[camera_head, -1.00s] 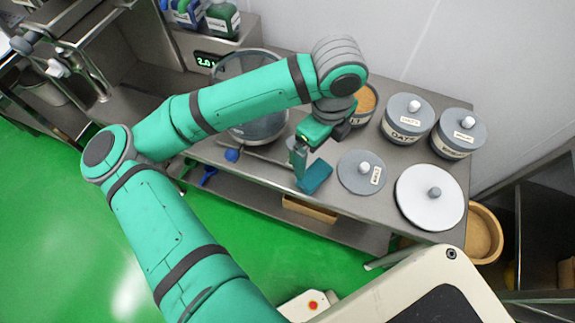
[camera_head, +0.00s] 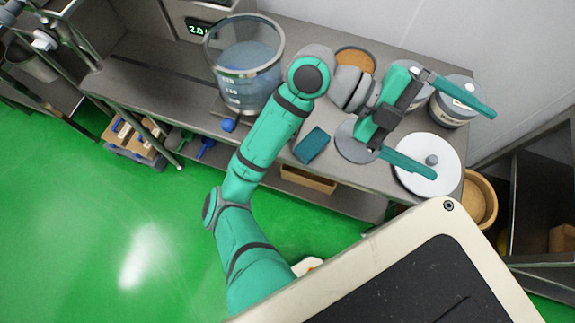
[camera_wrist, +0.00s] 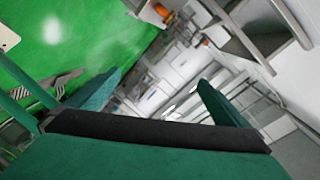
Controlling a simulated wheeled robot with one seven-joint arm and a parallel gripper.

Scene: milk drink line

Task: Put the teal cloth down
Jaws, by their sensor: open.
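The teal cloth (camera_head: 312,145) lies folded on the metal table (camera_head: 272,153), near its front edge, in the head view. My gripper (camera_head: 452,135) is wide open and empty, up and to the right of the cloth, above the lidded containers. Its two long teal fingers are spread far apart. In the wrist view my open gripper (camera_wrist: 158,95) has nothing between its fingers, and the cloth is not in view there.
A clear measuring bucket (camera_head: 243,62) stands left of the cloth. A grey lid (camera_head: 348,142) and a white round lid (camera_head: 432,178) lie to its right, partly under my gripper. An open tub of orange-brown contents (camera_head: 355,60) and grey lidded tubs (camera_head: 452,108) stand behind.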

